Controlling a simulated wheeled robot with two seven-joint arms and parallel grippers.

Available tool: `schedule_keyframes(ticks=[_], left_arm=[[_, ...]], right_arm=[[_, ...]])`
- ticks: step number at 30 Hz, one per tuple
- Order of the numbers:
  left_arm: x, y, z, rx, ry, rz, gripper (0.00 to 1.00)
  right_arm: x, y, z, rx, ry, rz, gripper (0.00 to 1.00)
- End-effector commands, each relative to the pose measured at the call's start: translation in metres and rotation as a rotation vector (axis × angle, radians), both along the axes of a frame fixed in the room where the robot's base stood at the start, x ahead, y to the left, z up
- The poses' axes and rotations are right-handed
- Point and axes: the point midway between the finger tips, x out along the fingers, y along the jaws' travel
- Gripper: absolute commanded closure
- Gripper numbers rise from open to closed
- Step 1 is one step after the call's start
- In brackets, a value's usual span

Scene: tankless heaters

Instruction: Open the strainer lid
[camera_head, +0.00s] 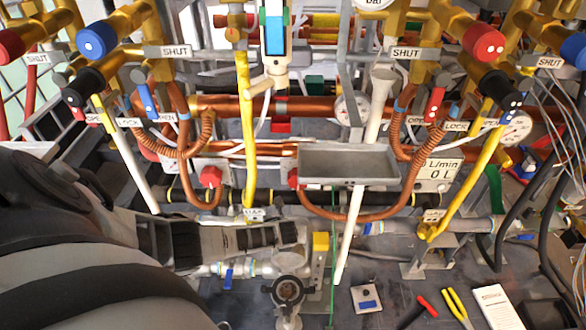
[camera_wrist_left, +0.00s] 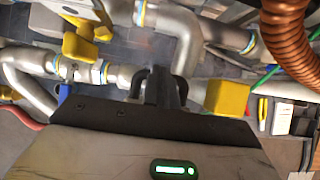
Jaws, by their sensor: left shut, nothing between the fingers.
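A round fitting with a dark ring-shaped top (camera_head: 288,291), which looks like the strainer and its lid, sits on grey pipework at the bottom centre of the head view. Whether the lid is open cannot be told. My left gripper (camera_head: 298,234) reaches in from the left, just beyond the fitting in the picture. Its dark fingers (camera_wrist_left: 161,84) are shut and empty in the left wrist view. Dark curved parts show on both sides of the fingers there, and I cannot tell whether they touch. My right gripper is not in view.
A yellow block (camera_head: 320,242) stands just right of my left gripper; the left wrist view has a yellow block (camera_wrist_left: 227,98) too. A grey tray (camera_head: 348,164) and copper pipes are above. Pliers (camera_head: 458,308) and a white booklet (camera_head: 497,307) lie at the lower right.

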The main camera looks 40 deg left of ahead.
Motion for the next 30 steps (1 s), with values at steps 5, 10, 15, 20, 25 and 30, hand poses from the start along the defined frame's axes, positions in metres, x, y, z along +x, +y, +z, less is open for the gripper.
schedule_keyframes(ticks=[5, 10, 15, 20, 25, 30], left_arm=[[0.005, 0.002, -0.007, 0.001, 0.003, -0.003, 1.0], [0.006, 0.003, -0.009, -0.001, 0.004, -0.003, 1.0], [0.007, 0.003, -0.009, -0.002, 0.005, -0.004, 1.0], [0.007, 0.003, -0.009, -0.002, 0.005, -0.004, 1.0], [0.006, 0.003, -0.009, -0.002, 0.006, -0.005, 1.0], [0.006, 0.003, 0.002, -0.003, 0.005, -0.003, 1.0]], right_arm=[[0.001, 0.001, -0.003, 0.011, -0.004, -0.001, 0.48], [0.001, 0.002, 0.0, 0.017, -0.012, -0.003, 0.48], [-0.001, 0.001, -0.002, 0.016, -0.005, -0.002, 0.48], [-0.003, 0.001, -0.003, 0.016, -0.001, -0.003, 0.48], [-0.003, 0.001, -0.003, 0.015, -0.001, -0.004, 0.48], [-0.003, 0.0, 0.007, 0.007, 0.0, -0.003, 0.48]])
